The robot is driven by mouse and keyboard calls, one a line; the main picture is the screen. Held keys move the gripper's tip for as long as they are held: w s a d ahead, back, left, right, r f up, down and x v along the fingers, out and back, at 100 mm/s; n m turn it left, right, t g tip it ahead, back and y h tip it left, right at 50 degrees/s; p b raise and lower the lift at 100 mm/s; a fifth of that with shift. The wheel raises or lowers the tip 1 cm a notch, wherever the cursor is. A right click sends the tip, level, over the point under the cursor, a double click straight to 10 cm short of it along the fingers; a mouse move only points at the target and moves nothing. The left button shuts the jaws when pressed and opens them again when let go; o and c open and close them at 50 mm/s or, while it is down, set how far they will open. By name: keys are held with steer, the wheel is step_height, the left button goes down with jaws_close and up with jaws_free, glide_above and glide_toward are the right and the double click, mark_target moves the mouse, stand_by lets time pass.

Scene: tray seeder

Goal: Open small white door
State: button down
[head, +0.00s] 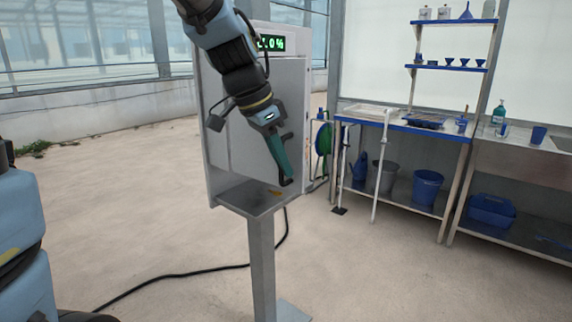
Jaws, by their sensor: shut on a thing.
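A tall white cabinet (201,120) stands on a grey post, with a green digital readout (271,43) at its top. Its front shows a grey recess with a flat floor (240,196). I cannot clearly tell the small white door from the cabinet's panels. My arm comes down from the top across the cabinet's front. My gripper (286,181) points down near the recess's lower right, close to the right edge. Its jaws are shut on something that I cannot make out. A small orange-yellow thing (275,192) shows just left of the fingertips.
A black cable (180,274) runs over the floor behind the post (262,262). A workbench (425,130) with blue trays and buckets below stands to the right, beside a sink counter (525,155). A green hose reel (323,138) is behind the cabinet.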

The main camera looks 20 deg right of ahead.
steer(key=shift+s+a, duration=0.1)
steer(key=shift+a, duration=0.2)
steer(key=c, duration=1.2)
jaws_free()
steer(key=shift+o, duration=0.2)
steer(key=shift+r, duration=0.1)
steer(key=b+v, duration=0.1)
steer(key=v, duration=0.9)
steer(key=shift+r+b, duration=0.35)
steer(key=shift+a, duration=0.15)
steer(key=w+a+f+n+t+y, duration=0.15)
steer(key=w+a+f+n, duration=0.35)
steer(key=a+f+n, duration=0.5)
steer(key=s+a+f+n+y, duration=0.3)
steer(key=a+f+n, duration=0.3)
steer(key=a+f, duration=0.8)
steer(key=shift+a+f, duration=0.3)
steer(key=shift+f, duration=0.2)
